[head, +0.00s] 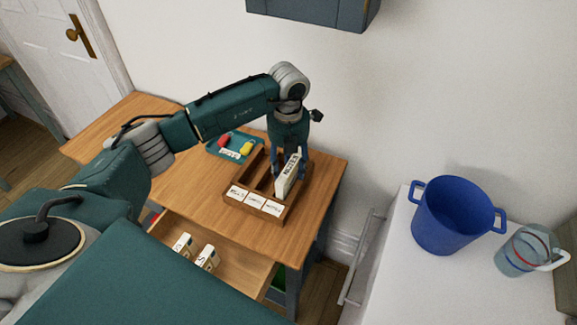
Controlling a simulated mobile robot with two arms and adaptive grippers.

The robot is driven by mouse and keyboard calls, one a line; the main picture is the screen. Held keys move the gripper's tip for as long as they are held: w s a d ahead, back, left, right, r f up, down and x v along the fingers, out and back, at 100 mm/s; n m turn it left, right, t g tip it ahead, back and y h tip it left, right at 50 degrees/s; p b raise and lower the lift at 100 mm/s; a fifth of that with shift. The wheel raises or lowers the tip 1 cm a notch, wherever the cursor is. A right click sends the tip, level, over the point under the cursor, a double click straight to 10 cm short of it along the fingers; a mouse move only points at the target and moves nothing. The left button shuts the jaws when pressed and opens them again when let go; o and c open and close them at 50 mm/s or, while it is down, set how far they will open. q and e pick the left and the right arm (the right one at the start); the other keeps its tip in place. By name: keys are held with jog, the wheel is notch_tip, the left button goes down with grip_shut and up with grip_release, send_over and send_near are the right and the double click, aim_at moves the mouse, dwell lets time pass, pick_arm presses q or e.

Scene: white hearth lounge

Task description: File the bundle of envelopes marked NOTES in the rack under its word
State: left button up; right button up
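My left gripper (288,165) reaches down over the wooden rack (248,215) on the desk, its fingers around a white bundle of envelopes (288,180) with dark lettering that looks like NOTES. The bundle stands nearly upright, slightly tilted, at the rack's right-hand compartment. I cannot tell whether its lower end touches the rack floor. The rack has three white word cards along its front: left (237,193), middle (254,200) and right (272,208). Their words are too small to read surely. The other compartments look empty where visible. My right gripper is not in view.
An open drawer (235,266) below the desk (190,200) holds two more bundles (182,244) (207,257). A teal tray (257,147) with red and yellow items lies behind the rack. A blue bucket (450,215) and glass jug (524,252) stand on a white surface at right.

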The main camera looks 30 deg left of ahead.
pick_arm(q)
jog(key=shift+r, duration=0.45)
notch_tip(320, 180, up, 11)
jog(key=b, duration=0.3)
jog(key=shift+r, duration=0.2)
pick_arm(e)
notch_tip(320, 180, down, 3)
